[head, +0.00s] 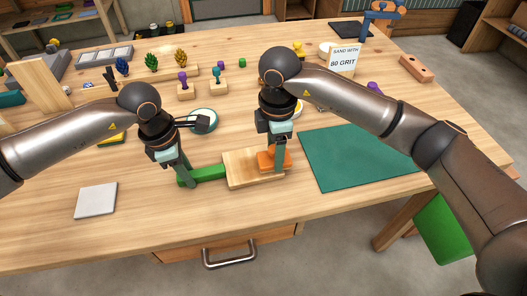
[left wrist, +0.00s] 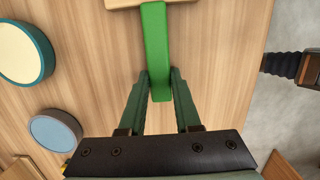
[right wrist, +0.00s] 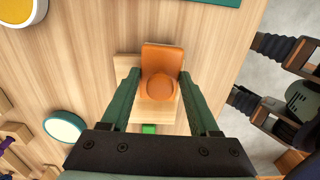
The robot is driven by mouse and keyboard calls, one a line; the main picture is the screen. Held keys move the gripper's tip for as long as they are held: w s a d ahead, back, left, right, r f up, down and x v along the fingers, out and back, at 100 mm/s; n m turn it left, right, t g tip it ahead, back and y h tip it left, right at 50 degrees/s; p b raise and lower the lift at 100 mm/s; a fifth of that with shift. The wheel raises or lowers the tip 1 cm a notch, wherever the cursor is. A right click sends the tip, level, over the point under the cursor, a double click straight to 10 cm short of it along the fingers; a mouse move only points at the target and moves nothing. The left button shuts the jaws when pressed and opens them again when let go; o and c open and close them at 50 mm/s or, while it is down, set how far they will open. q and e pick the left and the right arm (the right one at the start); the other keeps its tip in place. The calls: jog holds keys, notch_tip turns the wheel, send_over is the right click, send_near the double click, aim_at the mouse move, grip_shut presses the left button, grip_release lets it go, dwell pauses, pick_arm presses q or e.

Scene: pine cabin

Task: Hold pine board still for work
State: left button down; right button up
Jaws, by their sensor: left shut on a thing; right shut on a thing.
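The pine board (head: 240,177) lies flat near the front of the workbench. A green bar (head: 207,173) runs to its left end; in the left wrist view the bar (left wrist: 155,45) meets the board's edge (left wrist: 125,3). My left gripper (head: 186,178) is shut on the green bar, its fingers on either side. An orange block with a round knob (right wrist: 161,88) sits on the board's right part. My right gripper (head: 278,160) is shut on this block; the fingers hide part of it in the head view. I cannot tell how the bar joins the board.
A green mat (head: 355,160) lies right of the board. A grey square (head: 96,201) lies at the front left. A sign reading "SAND WITH 80 GRIT" (head: 344,60) stands behind. Round tins and small knobbed pieces sit behind my grippers. The bench front is clear.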

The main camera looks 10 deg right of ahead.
jog(key=shift+d, duration=0.5)
jog(key=shift+w, duration=0.7)
jog(key=shift+w+a, duration=0.1)
jog(key=shift+a, duration=0.25)
jog(key=shift+s+a, duration=0.2)
jog(key=shift+a, duration=3.55)
jog(key=shift+w, duration=0.75)
jog(key=shift+w+d, duration=0.2)
jog(key=shift+d, duration=3.6)
jog(key=r, duration=0.3)
jog(key=shift+d, duration=0.25)
jog(key=shift+r, duration=2.55)
